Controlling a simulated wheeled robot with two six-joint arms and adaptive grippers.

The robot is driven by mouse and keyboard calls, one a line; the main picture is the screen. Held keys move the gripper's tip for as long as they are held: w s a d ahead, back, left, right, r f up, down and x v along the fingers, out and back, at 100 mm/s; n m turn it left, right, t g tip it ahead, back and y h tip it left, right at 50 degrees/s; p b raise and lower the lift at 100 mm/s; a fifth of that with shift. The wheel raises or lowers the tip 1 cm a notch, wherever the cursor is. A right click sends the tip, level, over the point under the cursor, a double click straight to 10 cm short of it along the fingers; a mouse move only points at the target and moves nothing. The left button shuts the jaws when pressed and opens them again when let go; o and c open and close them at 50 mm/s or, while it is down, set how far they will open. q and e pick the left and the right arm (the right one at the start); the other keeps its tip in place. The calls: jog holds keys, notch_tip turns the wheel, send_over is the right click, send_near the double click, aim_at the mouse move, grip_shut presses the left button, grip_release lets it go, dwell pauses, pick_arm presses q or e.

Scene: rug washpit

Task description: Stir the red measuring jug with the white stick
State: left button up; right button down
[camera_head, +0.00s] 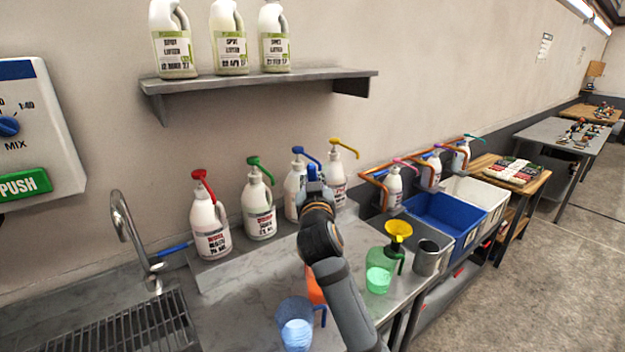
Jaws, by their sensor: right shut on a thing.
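The red measuring jug (315,287) shows only as an orange-red strip on the counter. My right arm in front of it hides most of it. My right gripper (315,188) is at the far end of that arm, in front of the white pump bottles. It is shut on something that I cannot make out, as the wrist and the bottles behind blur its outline. I cannot pick out the white stick. My left gripper is not in view.
A blue jug (296,325) stands left of the red one. A green jug (379,278) with a yellow funnel (398,230) and a metal cup (428,258) stand to the right. Pump bottles (260,208) line the wall. A sink grate (130,325) is at lower left.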

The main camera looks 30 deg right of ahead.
dwell(0.3)
notch_tip(320, 180, up, 9)
jog(key=p, duration=0.7)
jog(key=shift+r+p, duration=0.15)
jog(key=shift+p, duration=0.2)
dwell(0.5)
